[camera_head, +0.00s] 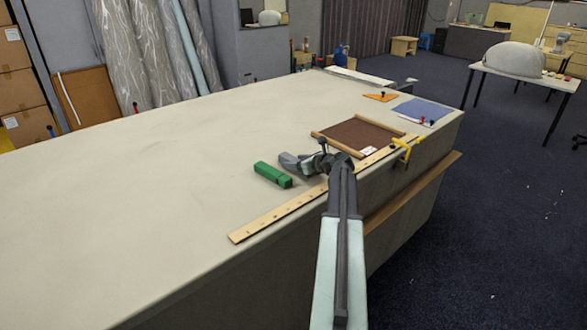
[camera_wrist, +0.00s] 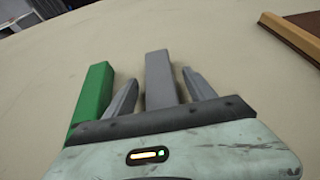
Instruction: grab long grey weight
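The long grey weight (camera_wrist: 160,78) lies on the cloth table between the two fingers of my gripper (camera_wrist: 160,77) in the wrist view. My gripper is open, with a finger on each side of the weight and a narrow strip of table showing beside each fingertip. The near end of the weight is hidden behind the gripper's body. In the head view my gripper (camera_head: 297,161) is low over the table, and the weight and fingers blend together in grey there.
A green block (camera_head: 272,175) lies just left of my gripper; it also shows in the wrist view (camera_wrist: 93,97). A wooden ruler (camera_head: 280,212) runs along the table's front edge. A brown framed board (camera_head: 357,134) and yellow clamp (camera_head: 405,149) are to the right. The table's left side is clear.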

